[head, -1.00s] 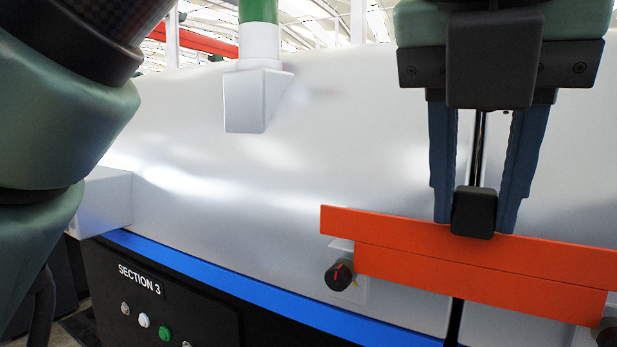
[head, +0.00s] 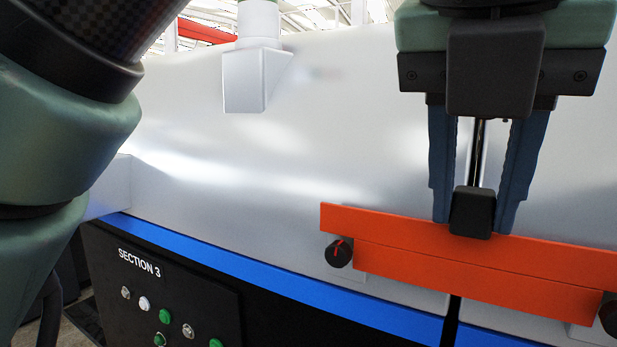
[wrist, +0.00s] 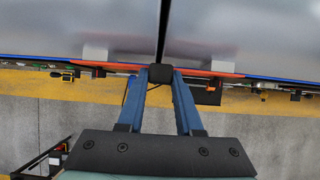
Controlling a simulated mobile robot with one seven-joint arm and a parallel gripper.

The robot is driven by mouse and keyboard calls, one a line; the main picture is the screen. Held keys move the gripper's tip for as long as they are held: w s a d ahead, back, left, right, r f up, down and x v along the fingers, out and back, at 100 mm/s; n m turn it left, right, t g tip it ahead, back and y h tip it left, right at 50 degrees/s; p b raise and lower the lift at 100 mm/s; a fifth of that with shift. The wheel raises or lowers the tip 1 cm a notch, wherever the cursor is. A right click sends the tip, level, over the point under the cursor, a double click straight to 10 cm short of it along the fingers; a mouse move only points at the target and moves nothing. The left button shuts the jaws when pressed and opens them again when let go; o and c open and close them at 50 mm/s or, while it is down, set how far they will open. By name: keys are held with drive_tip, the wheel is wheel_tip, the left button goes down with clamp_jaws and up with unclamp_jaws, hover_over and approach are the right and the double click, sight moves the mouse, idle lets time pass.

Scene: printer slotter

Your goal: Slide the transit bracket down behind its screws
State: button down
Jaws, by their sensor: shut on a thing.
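The orange transit bracket (head: 430,250) lies across the dark seam of the pale panel, slanting down to the right in the head view. Its long upper bar extends past a shorter lower part. My gripper (head: 473,212) is shut on the bracket's black grip block, which sits between the blue fingers at the top edge. The left screw, a black knob with a red mark (head: 339,253), is just under the bar's left end, beside the lower part. The right screw (head: 609,317) is partly cut off by the picture edge. Whether the bracket is behind the screw heads I cannot tell. The wrist view shows the bracket edge-on (wrist: 120,66).
A white box-shaped spout (head: 250,82) juts from the panel at upper left. A blue strip (head: 290,279) runs along the panel's bottom, above a black control face (head: 160,290) marked SECTION 3 with several buttons. My arm fills the left edge.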

drive_tip(key=shift+f, duration=0.2)
drive_tip(key=c, duration=0.5)
unclamp_jaws()
